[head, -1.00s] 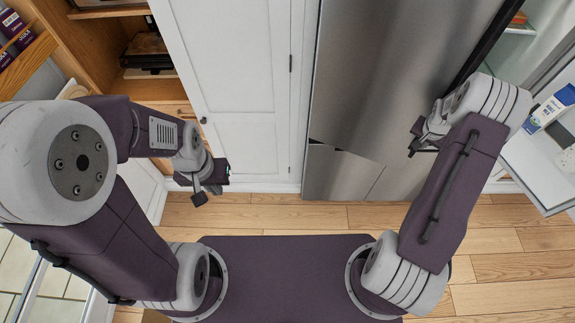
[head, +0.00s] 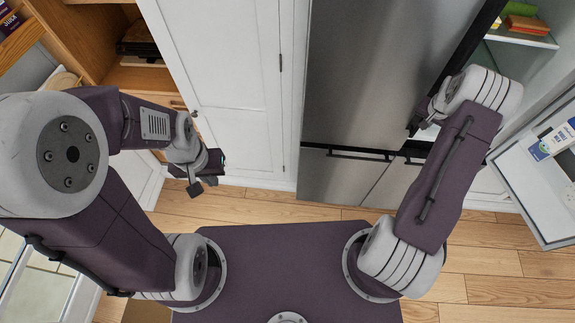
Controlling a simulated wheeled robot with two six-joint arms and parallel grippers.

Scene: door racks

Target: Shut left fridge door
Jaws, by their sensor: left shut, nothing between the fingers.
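The left fridge door (head: 372,80) is a tall stainless steel panel in the upper middle of the head view. Its lower edge now lies close above the steel drawer fronts (head: 340,172), and a dark edge runs down its right side. I cannot tell whether it is fully shut. My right gripper (head: 424,118) is at the lower right edge of this door, partly hidden by its own wrist; its fingers do not show clearly and contact is unclear. My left gripper (head: 204,186) is shut and empty, in front of the white cabinet, away from the fridge.
The right fridge door (head: 540,190) stands open at the right, with a carton (head: 553,140) on its shelf. A lit fridge shelf (head: 525,38) holds food. A white cabinet (head: 225,75) and open wooden shelves (head: 140,75) are left. Wooden floor (head: 270,207) lies clear in front.

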